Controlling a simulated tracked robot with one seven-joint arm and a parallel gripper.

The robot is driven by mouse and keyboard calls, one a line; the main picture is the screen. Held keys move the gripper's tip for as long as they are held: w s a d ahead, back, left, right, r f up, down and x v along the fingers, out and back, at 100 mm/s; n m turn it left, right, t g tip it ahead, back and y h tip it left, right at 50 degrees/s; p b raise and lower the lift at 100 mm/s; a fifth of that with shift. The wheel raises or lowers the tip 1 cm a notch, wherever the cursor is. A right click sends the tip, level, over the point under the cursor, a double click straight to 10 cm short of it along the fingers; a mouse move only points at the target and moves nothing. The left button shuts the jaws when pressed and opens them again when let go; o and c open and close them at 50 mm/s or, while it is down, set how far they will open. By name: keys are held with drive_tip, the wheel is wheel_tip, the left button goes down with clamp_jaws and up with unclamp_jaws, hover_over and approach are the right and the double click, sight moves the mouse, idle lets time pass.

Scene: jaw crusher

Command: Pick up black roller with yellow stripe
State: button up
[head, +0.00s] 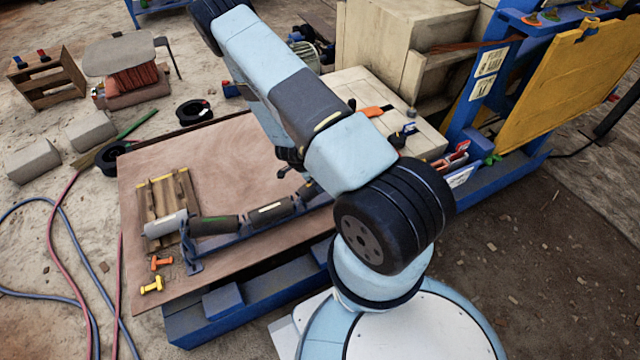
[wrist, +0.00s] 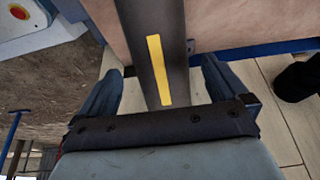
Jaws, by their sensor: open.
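The black roller with the yellow stripe (wrist: 158,75) fills the middle of the wrist view. It lies between the two fingers of my gripper (wrist: 160,72), lengthwise from the far edge towards the palm. My gripper is open, with a gap showing on each side of the roller, and I see no clear contact. In the head view a dark roller with a pale yellowish stripe (head: 268,213) sits in a row on a blue frame (head: 230,235). My gripper (head: 286,168) shows there only in part below my arm, near the row's right end.
A small wooden pallet (head: 160,190) and orange and yellow fittings (head: 152,284) are on the brown board (head: 190,153). A pale wooden crate (head: 350,85) stands behind.

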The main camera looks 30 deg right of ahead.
drive_tip(key=shift+x, duration=2.6)
drive_tip(key=shift+w, duration=0.1)
drive_tip(key=c, duration=1.7)
drive_tip(key=shift+r, duration=0.1)
